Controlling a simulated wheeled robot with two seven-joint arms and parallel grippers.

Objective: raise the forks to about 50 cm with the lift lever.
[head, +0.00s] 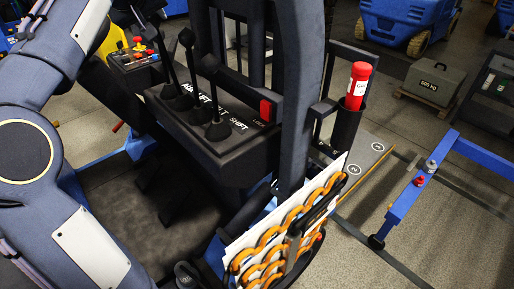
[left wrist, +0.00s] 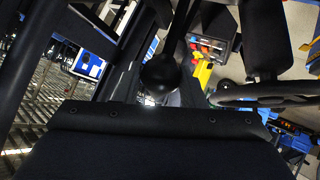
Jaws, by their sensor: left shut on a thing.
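A black console (head: 222,140) carries several black levers with white lettering at their feet; "SHIFT" is readable, the other words are partly covered. The leftmost lever (head: 164,62) leans up and left to my left gripper (head: 137,14) at the top edge of the head view. My left gripper is shut on this lever; its fingertips are hard to make out. In the left wrist view a black ball knob (left wrist: 160,75) on a dark shaft sits just in front of the palm. The middle lever (head: 190,65) and the right lever (head: 213,95) stand free. The forks cannot be made out.
A red switch (head: 266,109) marked LOCK is on the console's right. A red cylinder (head: 357,85) stands in a black holder beside the dark post. A control box with coloured knobs (head: 137,54) is left of the levers.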

